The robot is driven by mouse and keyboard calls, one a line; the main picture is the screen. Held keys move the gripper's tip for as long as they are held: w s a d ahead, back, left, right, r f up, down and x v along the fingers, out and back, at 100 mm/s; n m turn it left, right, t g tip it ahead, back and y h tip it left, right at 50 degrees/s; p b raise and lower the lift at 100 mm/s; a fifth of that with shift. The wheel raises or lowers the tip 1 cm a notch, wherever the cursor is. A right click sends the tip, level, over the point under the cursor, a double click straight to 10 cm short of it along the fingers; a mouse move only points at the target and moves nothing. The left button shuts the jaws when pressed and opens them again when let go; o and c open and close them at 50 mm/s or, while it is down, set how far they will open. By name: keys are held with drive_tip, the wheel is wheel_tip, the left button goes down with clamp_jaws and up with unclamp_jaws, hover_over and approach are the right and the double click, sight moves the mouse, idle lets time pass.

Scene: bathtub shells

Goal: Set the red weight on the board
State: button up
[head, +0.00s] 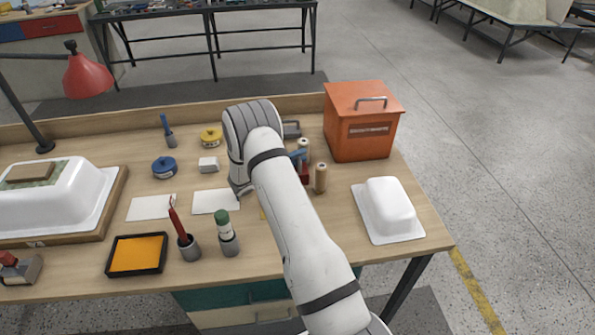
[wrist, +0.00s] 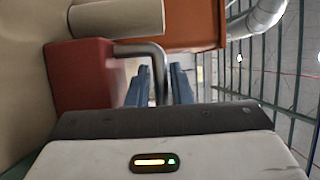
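The red weight (wrist: 82,75) is a red block with a bent grey metal handle. In the wrist view it is at the left, its handle running between my two blue fingers. In the head view my arm hides most of the weight, and a bit of red (head: 304,177) shows near my gripper (head: 300,157). I cannot tell whether the weight touches the table. A small brown board (head: 30,172) lies on a greenish patch on top of the white tub shell (head: 85,195) at the far left.
Two tan spools (head: 320,178) stand right beside my gripper. An orange box (head: 360,125) is behind them, and a smaller white shell (head: 388,208) is at the right. Cups with tools (head: 188,248), an orange tray (head: 137,254) and a red lamp (head: 87,76) stand leftward.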

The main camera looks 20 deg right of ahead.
clamp_jaws()
idle(0.9)
drive_tip(key=shift+w+r, duration=0.1)
drive_tip(key=shift+r, duration=0.05)
